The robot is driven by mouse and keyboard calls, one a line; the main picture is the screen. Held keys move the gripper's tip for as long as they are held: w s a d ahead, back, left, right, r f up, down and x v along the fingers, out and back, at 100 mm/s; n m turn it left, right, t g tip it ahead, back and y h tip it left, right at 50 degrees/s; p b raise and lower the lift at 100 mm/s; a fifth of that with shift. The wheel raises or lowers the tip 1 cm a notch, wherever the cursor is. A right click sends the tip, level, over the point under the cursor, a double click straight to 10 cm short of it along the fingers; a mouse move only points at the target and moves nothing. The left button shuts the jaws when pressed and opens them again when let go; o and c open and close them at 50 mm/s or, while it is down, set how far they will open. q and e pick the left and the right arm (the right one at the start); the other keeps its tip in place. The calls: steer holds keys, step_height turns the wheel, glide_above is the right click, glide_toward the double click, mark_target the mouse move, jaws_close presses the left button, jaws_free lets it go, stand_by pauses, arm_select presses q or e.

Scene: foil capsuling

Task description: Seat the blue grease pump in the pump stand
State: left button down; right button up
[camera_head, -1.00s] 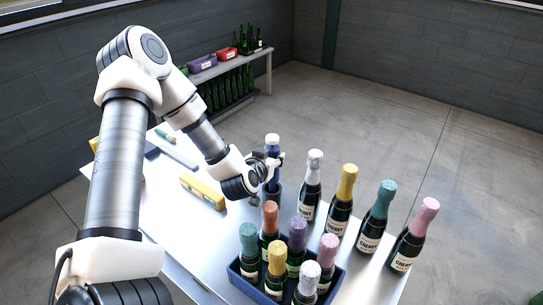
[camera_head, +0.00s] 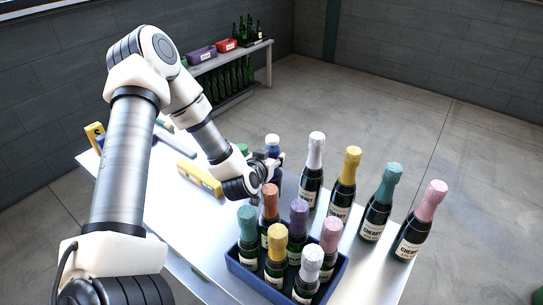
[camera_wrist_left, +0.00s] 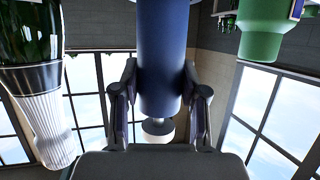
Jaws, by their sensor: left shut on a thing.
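The blue grease pump (camera_head: 272,150) has a white cap and stands upright at the back of the table. My left gripper (camera_head: 267,165) is shut around its blue body. In the left wrist view the pump's blue body (camera_wrist_left: 164,60) runs between the two fingers (camera_wrist_left: 159,100). A dark cup-like form (camera_head: 278,184), which looks like the pump stand, is below the gripper and partly hidden by it and by bottle tops. How deep the pump sits in it I cannot tell. My right gripper is not in view.
A blue crate (camera_head: 243,272) of foil-topped bottles stands close in front. Several loose bottles, the nearest white-topped (camera_head: 313,175), stand to the right. A yellow box (camera_head: 199,179) lies left of the gripper. A green item (camera_head: 243,149) stands behind it.

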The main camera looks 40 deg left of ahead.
mark_target(272, 139)
arm_select(q)
steer(key=shift+f, duration=0.3)
steer(key=c, duration=0.5)
jaws_free()
steer(key=shift+c, duration=0.2)
steer(key=shift+r, duration=0.1)
step_height(272, 139, up, 10)
steer(key=shift+f, duration=0.1)
